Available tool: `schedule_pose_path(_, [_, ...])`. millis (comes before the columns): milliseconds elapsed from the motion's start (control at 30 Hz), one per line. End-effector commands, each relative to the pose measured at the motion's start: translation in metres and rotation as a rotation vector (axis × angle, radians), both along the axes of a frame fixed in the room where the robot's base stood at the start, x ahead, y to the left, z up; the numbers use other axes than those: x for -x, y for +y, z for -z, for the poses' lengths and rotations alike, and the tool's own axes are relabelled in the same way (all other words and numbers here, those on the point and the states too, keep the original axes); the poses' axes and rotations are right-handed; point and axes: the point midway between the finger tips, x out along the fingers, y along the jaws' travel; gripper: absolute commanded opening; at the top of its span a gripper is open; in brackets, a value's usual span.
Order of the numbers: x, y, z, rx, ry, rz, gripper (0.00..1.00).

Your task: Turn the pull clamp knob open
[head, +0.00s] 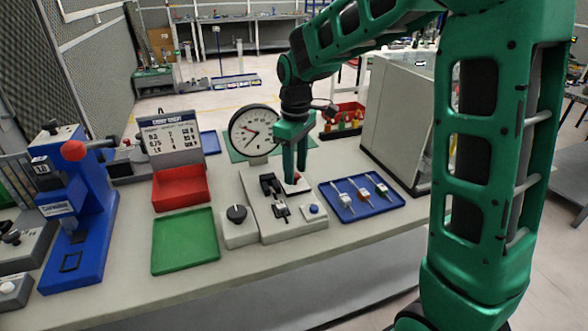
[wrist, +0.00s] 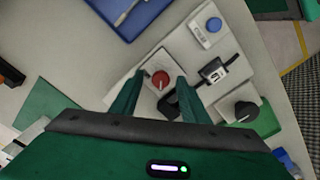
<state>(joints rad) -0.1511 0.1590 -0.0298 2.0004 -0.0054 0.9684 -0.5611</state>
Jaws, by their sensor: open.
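The grey pull tester (head: 273,222) stands on the bench. A red knob (wrist: 160,79) sits on a white block at one end of the tester; in the head view it is a small red spot (head: 296,179), partly hidden by my fingers. My gripper (head: 296,176) points down at this end. In the wrist view my gripper (wrist: 161,76) is open, with one finger on each side of the red knob and gaps showing between. A black dial knob (head: 236,213) stands at the tester's front left; the wrist view shows it too (wrist: 245,110).
A blue button (head: 314,209) and a black clamp (head: 270,187) are on the tester nearby. A round gauge (head: 254,130) and a grey cabinet (head: 395,120) stand behind.

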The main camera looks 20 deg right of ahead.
Motion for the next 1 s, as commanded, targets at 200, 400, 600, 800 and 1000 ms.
schedule_pose_path(200, [-0.002, 0.000, -0.035, 0.000, -0.005, 0.000, 0.42])
schedule_pose_path(400, [-0.002, 0.000, -0.072, -0.001, -0.004, 0.001, 0.42])
schedule_pose_path(600, [-0.002, 0.000, -0.096, 0.000, -0.003, 0.001, 0.42])
schedule_pose_path(800, [-0.002, 0.000, -0.103, 0.000, -0.002, 0.001, 0.42])
schedule_pose_path(1000, [-0.002, 0.000, -0.103, 0.000, -0.001, 0.001, 0.42])
